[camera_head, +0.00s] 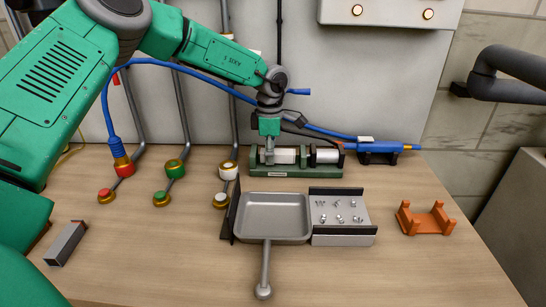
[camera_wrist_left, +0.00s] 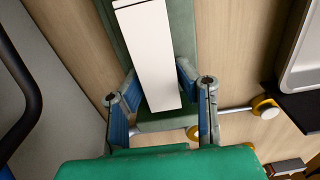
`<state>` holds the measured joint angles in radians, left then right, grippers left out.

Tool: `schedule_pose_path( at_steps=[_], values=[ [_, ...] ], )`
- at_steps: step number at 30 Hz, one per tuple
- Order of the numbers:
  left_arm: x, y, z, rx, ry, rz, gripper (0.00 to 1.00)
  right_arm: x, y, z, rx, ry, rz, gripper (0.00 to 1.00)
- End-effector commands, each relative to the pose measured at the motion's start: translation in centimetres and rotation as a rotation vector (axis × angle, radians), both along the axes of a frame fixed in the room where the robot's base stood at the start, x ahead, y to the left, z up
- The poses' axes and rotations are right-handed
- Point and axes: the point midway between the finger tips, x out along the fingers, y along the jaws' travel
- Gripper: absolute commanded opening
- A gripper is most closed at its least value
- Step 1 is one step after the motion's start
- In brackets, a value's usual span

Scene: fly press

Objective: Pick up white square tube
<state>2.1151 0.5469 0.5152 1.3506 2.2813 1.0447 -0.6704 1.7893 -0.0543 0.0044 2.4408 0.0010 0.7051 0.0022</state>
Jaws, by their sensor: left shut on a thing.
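The white square tube (camera_head: 285,156) lies in a green fixture (camera_head: 303,171) at the back middle of the table. It also shows in the left wrist view (camera_wrist_left: 152,50), as a long pale bar between the blue-padded fingers. My left gripper (camera_head: 269,152) reaches down from above to the tube's left part and is shut on it. In the wrist view my left gripper (camera_wrist_left: 158,85) has one finger on each side of the tube. The tube still appears low in the fixture; I cannot tell whether it touches it. My right gripper is not in view.
A blue tool (camera_head: 375,148) rests right of the fixture. In front stand a grey pan (camera_head: 273,216) and a tray with small metal parts (camera_head: 343,235). An orange stand (camera_head: 426,219) is at right, a grey square bar (camera_head: 66,243) at left. Hoses and pipes run behind.

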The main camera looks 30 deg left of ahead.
Motion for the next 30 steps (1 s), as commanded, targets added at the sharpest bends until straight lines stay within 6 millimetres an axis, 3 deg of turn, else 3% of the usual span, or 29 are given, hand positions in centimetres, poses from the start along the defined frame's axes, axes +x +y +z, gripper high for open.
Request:
schedule_pose_path(
  at_steps=[5,12,30],
  values=[
    [0.1,0.0,2.3,-0.001,-0.004,0.0,0.0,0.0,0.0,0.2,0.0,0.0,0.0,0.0],
    [0.1,-0.3,7.0,0.0,-0.004,0.001,0.0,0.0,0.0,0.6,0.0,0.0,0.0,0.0],
    [-12.8,-7.9,6.5,0.0,-0.001,-0.003,0.0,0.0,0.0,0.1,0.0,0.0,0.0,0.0]
  ],
)
